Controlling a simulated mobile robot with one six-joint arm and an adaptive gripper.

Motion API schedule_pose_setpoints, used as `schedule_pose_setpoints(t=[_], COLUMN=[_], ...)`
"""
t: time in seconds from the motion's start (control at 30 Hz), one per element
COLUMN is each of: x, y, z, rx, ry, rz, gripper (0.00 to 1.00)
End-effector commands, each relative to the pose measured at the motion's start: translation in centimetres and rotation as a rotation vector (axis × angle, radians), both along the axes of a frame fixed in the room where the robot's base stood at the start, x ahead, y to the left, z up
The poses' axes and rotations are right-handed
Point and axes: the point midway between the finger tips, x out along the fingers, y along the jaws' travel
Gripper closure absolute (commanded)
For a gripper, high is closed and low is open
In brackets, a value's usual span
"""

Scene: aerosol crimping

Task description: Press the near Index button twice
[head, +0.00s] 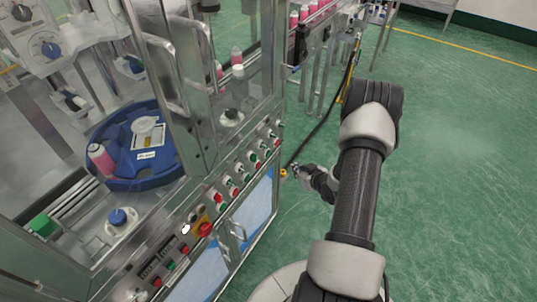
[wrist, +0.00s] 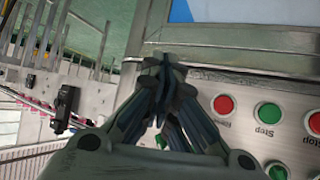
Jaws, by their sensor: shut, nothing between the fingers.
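My gripper (head: 292,172) is shut and empty, beside the right end of the machine's front panel in the head view. In the wrist view the closed fingertips (wrist: 163,72) are over the panel's metal edge, left of the buttons. A red button (wrist: 223,105) and a green button marked Step (wrist: 268,112) show there. A green button (wrist: 160,140) is partly hidden behind the fingers, and another green button (wrist: 277,171) is at the bottom edge. I cannot read an Index label in either view. In the head view, red and green buttons (head: 240,168) line the sloped panel.
A red emergency stop (head: 205,229) on yellow sits at the panel's nearer part. A metal handle (head: 238,231) sticks out from the cabinet doors below. A blue turntable (head: 120,180) is inside the machine. The green floor (head: 450,180) at the right is clear.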

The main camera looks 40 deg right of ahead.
Motion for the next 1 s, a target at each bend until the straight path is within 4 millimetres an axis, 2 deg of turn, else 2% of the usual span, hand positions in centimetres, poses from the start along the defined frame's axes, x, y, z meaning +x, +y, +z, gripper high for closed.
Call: schedule_pose_setpoints(t=[0.6, 1.0], x=[7.0, 7.8], y=[2.9, 3.3], z=[-0.1, 0.0], rx=[-0.001, 0.001], ry=[-0.001, 0.001], rz=[0.003, 0.001], gripper=[1.00, 1.00])
